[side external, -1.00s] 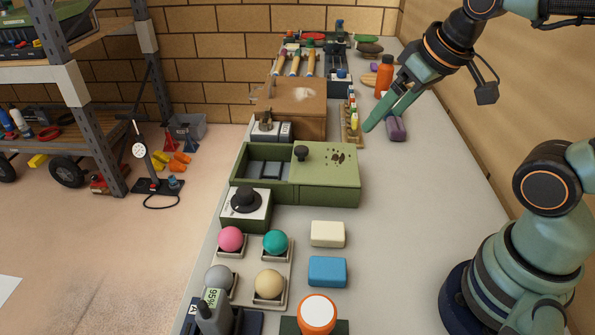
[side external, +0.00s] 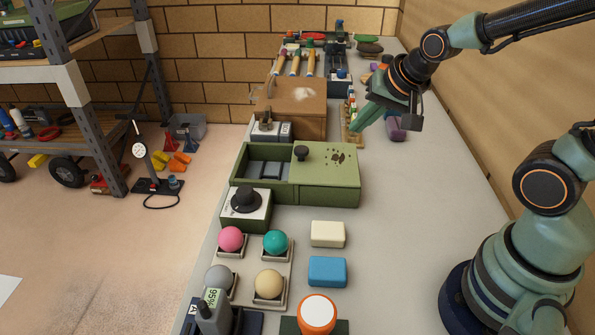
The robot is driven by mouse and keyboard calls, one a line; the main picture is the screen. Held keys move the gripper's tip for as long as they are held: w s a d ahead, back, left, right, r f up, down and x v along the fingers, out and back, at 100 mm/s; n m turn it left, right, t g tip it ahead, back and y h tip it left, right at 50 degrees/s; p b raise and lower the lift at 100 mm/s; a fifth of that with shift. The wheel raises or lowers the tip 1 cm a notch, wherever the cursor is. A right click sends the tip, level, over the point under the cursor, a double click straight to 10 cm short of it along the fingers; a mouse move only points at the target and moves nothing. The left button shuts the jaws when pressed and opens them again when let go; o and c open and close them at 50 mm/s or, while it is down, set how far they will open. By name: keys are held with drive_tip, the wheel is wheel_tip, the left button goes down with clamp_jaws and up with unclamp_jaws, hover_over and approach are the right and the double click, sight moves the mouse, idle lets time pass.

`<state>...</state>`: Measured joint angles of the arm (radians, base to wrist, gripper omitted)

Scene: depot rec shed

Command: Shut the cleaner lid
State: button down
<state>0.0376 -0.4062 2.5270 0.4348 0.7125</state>
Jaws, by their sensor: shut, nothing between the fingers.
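The cleaner is a green box (side external: 297,197) in the middle of the bench. Its green lid (side external: 325,176), with a black knob (side external: 301,153) near its left end and dark spots, covers the right part. The left part is open, showing dark blocks (side external: 270,170) inside. My gripper (side external: 357,122) is shut and empty. It is in the air beyond the box, up and right of the knob in the picture, and apart from the lid.
A black dial on a white-topped box (side external: 246,205) stands close in front of the cleaner. A brown wooden box (side external: 290,105) and small coloured bottles stand behind. A purple item (side external: 396,128) lies right of my gripper. The bench right of the cleaner is clear.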

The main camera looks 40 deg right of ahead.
sight(297, 163)
drive_tip(key=shift+m, duration=0.5)
drive_tip(key=x, duration=1.1)
drive_tip(key=shift+d, duration=0.15)
drive_tip(key=shift+w+a+f, duration=0.15)
drive_tip(key=shift+w+a, duration=0.6)
drive_tip(key=shift+w, duration=0.3)
drive_tip(key=shift+w+a+f, duration=0.1)
drive_tip(key=shift+w+a, duration=0.35)
drive_tip(key=shift+w, duration=0.15)
drive_tip(key=shift+y, duration=0.4)
drive_tip(key=shift+w+a, duration=1.65)
drive_tip(key=shift+a, duration=0.05)
